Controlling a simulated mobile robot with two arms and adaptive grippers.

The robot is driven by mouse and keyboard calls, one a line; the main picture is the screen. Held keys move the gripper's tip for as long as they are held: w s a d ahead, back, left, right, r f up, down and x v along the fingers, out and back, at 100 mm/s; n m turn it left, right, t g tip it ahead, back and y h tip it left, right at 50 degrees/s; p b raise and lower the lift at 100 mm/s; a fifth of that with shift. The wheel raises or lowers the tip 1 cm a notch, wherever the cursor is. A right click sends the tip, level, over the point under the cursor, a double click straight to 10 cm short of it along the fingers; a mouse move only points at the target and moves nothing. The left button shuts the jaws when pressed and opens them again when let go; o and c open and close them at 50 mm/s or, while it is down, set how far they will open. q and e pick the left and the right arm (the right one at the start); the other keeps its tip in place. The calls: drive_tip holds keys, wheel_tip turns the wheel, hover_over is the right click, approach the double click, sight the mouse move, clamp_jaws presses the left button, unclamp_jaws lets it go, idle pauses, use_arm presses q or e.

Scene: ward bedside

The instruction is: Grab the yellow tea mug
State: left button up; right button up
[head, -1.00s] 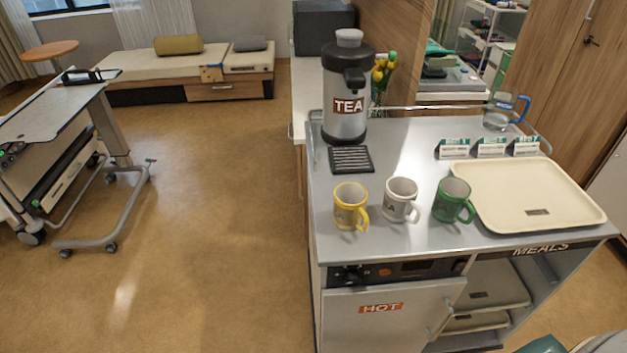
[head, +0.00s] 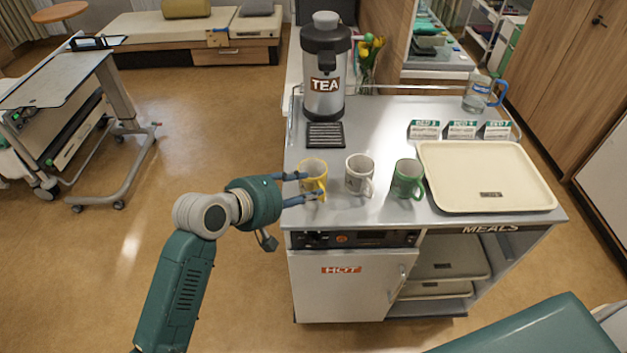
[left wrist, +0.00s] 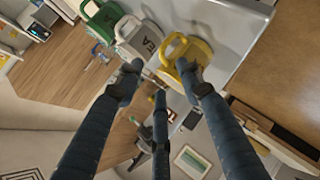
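The yellow tea mug (head: 314,168) stands upright at the front left of the metal cart top. It also shows at the top of the left wrist view (left wrist: 193,50). My left gripper (head: 308,186) is open at the mug's left side, its fingers spread and reaching to it. In the left wrist view, one fingertip overlaps the mug and the other is to its left, and nothing is held. I cannot tell whether a finger touches the mug. My right gripper is not in view.
A white mug (head: 359,174) and a green mug (head: 407,179) stand in a row to the right. A cream tray (head: 485,150) lies beyond them. The tea urn (head: 325,75) and its drip grid (head: 325,135) are behind. Floor is open left of the cart.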

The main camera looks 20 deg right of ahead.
sight(322, 184)
use_arm(q)
drive_tip(key=p+x, duration=0.1)
drive_tip(key=x, duration=0.4)
drive_tip(key=shift+w+f+p, duration=0.1)
drive_tip(key=shift+w+p, duration=0.2)
drive_tip(key=shift+p, duration=0.05)
drive_tip(key=shift+w+d+f, duration=0.1)
drive_tip(key=shift+d+f, duration=0.15)
drive_tip(key=shift+d, duration=0.1)
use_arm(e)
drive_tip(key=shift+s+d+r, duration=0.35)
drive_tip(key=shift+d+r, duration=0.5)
use_arm(q)
drive_tip(key=shift+a, duration=0.1)
drive_tip(key=shift+c, duration=0.2)
drive_tip(key=c, duration=0.9)
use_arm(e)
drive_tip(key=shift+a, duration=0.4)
use_arm(q)
drive_tip(key=shift+r, duration=0.1)
